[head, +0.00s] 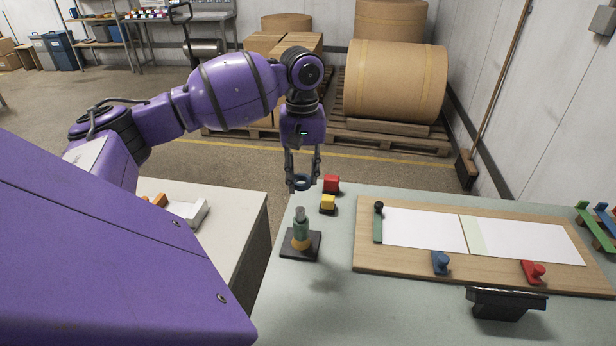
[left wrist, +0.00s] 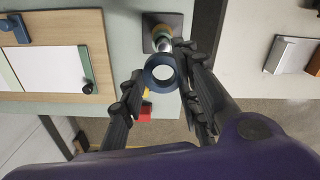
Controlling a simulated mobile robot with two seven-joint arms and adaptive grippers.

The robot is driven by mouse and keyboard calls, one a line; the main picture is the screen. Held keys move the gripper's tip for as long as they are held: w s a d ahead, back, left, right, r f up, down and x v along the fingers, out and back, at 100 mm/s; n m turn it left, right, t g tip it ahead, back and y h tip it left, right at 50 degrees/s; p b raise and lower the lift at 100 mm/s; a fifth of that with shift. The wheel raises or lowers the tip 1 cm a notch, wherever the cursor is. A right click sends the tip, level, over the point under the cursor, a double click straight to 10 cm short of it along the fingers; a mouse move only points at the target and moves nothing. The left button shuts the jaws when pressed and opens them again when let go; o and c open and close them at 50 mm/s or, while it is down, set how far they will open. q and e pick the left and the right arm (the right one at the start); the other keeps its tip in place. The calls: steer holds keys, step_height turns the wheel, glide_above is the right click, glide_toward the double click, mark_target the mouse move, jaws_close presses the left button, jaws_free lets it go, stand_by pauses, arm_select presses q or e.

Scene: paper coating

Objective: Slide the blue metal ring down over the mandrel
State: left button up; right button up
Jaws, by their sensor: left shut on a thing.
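The blue metal ring (head: 301,184) is held between the fingers of my left gripper (head: 302,181), above the far left part of the table. In the left wrist view the ring (left wrist: 161,72) sits between the two fingertips. The mandrel (head: 301,230) stands upright on a dark square base (head: 313,249) near the table's left edge, with a yellow-orange band low on it and a grey-green section above. The ring is apart from the mandrel, farther back and higher. In the left wrist view the mandrel (left wrist: 163,33) shows just beyond the ring. My right gripper is not in view.
A red block (head: 331,184) and a yellow block (head: 327,203) lie behind the mandrel. A wooden board (head: 365,262) with white sheets, a blue knob (head: 440,262) and a red knob (head: 534,271) fills the right. A black object (head: 503,303) is in front. A gap separates the left table.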

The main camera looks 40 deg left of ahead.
arm_select(q)
steer(key=shift+s+d+f, duration=0.1)
steer(key=shift+s+f, duration=0.4)
steer(key=shift+f, duration=0.15)
glide_above(302, 209)
steer(key=shift+f, duration=2.05)
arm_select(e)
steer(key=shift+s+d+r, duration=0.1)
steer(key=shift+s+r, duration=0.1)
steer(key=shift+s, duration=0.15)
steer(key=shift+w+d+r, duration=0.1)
arm_select(q)
steer(key=shift+f, duration=2.1)
steer(key=o, duration=1.2)
steer(key=shift+o, duration=0.2)
